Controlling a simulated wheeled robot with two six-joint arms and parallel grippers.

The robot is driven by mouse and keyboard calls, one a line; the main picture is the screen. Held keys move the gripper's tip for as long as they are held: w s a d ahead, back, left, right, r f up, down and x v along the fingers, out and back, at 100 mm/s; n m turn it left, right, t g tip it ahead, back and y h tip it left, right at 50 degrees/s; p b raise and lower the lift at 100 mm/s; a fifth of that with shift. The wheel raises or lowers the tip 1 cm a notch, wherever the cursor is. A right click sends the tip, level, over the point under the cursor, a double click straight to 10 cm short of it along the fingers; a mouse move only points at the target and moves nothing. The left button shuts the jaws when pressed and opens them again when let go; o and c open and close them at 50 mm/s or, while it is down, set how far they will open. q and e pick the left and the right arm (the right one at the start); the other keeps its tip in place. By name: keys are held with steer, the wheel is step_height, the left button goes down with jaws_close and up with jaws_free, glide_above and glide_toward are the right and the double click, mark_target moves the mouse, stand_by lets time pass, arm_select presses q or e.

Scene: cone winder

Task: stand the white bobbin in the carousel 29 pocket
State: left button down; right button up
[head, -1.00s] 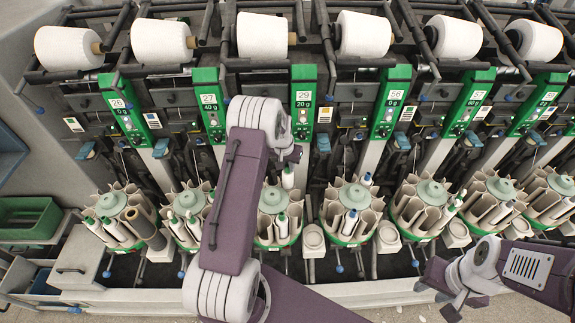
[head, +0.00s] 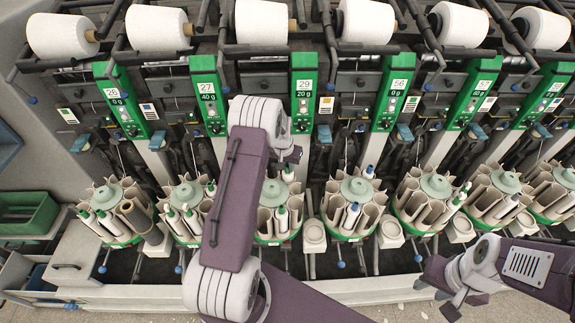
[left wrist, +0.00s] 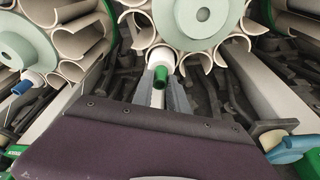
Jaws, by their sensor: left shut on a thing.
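My left gripper (left wrist: 160,97) is shut on a white bobbin (left wrist: 160,56) with a green tip. In the head view the gripper is mostly hidden behind my wrist, and the bobbin's upper end (head: 288,174) shows at the back of carousel 29 (head: 264,238). In the left wrist view the bobbin is at the edge of the carousel's pockets (left wrist: 205,48), around its pale green hub. I cannot tell whether its lower end is inside a pocket. Another pale bobbin (head: 282,217) stands in the front of this carousel. My right gripper (head: 462,298) hangs at lower right, its jaws unclear.
Carousel 27 (head: 187,196) is to the left and carousel 56 (head: 355,190) to the right, both holding bobbins. Green numbered panels, including 29 (head: 303,95), and white cones (head: 262,22) rise behind. A green bin (head: 25,213) is at far left.

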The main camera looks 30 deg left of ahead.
arm_select(q)
steer(key=shift+f, duration=0.1)
stand_by(0.3)
steer(key=shift+f+b, duration=0.75)
steer(key=shift+f, duration=0.1)
steer(key=c, duration=1.2)
jaws_free()
steer(key=shift+c, duration=0.2)
steer(key=shift+r, duration=0.4)
steer(key=b+v, duration=0.1)
steer(key=v, duration=0.7)
